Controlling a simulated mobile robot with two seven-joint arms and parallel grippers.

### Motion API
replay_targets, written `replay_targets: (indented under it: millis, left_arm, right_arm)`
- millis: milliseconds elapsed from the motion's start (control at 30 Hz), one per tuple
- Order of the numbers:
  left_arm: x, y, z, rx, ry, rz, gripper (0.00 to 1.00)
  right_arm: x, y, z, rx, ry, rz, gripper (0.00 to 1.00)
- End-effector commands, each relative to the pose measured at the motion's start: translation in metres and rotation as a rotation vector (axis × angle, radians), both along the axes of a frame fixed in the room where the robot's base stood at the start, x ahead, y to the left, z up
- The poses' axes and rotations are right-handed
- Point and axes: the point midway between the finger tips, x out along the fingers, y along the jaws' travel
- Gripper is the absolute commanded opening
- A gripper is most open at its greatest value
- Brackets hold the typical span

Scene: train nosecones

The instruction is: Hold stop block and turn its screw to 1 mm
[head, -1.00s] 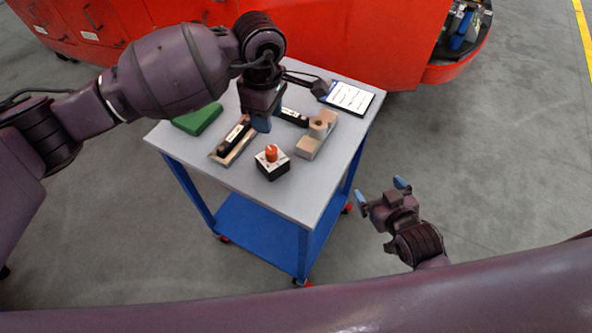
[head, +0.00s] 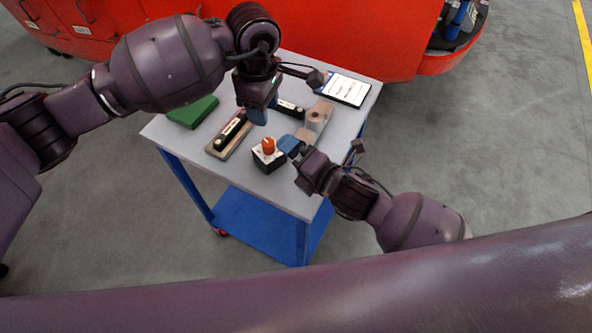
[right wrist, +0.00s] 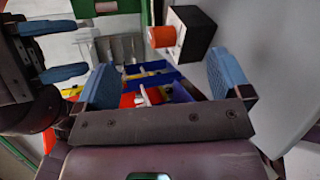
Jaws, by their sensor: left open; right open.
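A small black block with a white top (head: 267,161) sits upright near the table's front edge; I take it as the stop block. An orange knob (head: 268,146), apparently its screw, stands on top. My right gripper (head: 290,146) is open, close to the block's right side. In the right wrist view the knob (right wrist: 161,36) and block (right wrist: 193,33) show at the top, beyond the open blue fingers and not between them. My left gripper (head: 258,114) is open with fingers down, just behind the block; its fingers also show in the right wrist view (right wrist: 52,50). The knob's setting is unreadable.
On the grey table (head: 290,190) are a tan holder with a black bar (head: 230,134), a tan block with a round part (head: 318,116), a green box (head: 193,112) and a white-faced tablet or board (head: 345,88). A red machine (head: 340,40) stands behind.

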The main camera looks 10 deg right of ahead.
Motion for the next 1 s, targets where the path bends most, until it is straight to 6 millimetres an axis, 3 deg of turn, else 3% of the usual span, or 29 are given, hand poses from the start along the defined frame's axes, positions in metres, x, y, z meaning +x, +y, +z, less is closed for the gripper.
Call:
replay_targets:
  millis: [400,600,1000]
  left_arm:
    - [0.000,0.000,0.000,0.000,0.000,0.000,0.43]
    - [0.000,0.000,0.000,0.000,0.000,0.000,0.43]
    - [0.000,0.000,0.000,0.000,0.000,0.000,0.43]
  right_arm:
    - [-0.022,0.010,-0.021,-0.579,-0.310,0.244,0.96]
    - [-0.022,0.008,-0.023,-0.825,-0.453,0.330,0.96]
    - [-0.020,0.006,-0.025,-1.065,-0.594,0.424,0.96]
